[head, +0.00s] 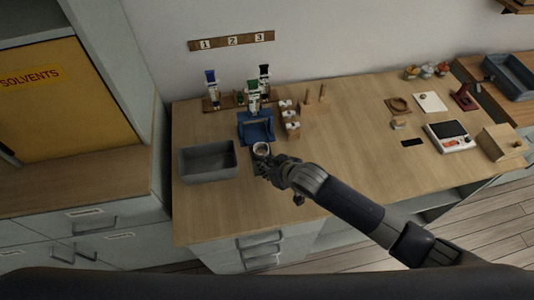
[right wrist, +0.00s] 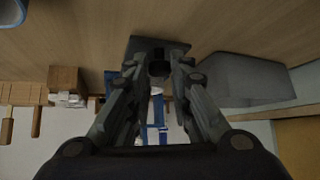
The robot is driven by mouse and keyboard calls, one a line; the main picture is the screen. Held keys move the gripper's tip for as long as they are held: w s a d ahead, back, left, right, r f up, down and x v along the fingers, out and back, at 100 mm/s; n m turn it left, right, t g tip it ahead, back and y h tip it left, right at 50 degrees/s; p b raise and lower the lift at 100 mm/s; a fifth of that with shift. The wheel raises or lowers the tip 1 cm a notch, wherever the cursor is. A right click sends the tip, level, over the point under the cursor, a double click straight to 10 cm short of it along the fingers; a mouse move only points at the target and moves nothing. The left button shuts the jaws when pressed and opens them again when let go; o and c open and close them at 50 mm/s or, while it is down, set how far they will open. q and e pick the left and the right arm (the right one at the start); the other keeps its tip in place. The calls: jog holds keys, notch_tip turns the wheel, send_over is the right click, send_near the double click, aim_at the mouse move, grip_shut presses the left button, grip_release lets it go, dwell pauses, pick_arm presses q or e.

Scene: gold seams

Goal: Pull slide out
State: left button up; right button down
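A dark grey slab-like piece (right wrist: 160,45) with a small dark knob (right wrist: 159,69) lies ahead of my right gripper in the right wrist view; I take it for the slide. My right gripper (right wrist: 158,72) has its fingers apart on either side of the knob. I see gaps and cannot make out contact. In the head view the gripper (head: 264,163) is just in front of a small pale round cup-like piece (head: 261,149), partly hiding what is below it. A blue stand (head: 257,127) with an upright tube (head: 254,95) is behind. My left gripper is not in view.
A grey bin (head: 209,161) stands left of the gripper. Small white-topped jars (head: 290,115) on a wooden stand and a peg rack (head: 314,101) are behind right. A scale (head: 449,136) is farther right. The table's right middle is mostly clear.

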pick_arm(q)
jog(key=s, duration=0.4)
pick_arm(e)
jog(key=c, duration=2.1)
grip_release()
jog(key=shift+r, duration=0.1)
jog(key=o, duration=0.7)
jog(key=shift+w+a+f, duration=0.2)
jog(key=shift+w+f, duration=0.1)
jog(key=shift+w, duration=0.25)
jog(key=shift+c, duration=0.2)
jog(key=shift+s+r, duration=0.1)
jog(key=shift+s+d+r, duration=0.1)
jog(key=shift+d, duration=0.1)
jog(key=shift+s+r, duration=0.15)
jog(key=shift+r, duration=0.05)
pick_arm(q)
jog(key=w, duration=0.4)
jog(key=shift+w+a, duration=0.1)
pick_arm(e)
jog(key=v, duration=1.1)
jog(key=shift+s+d+r, duration=0.1)
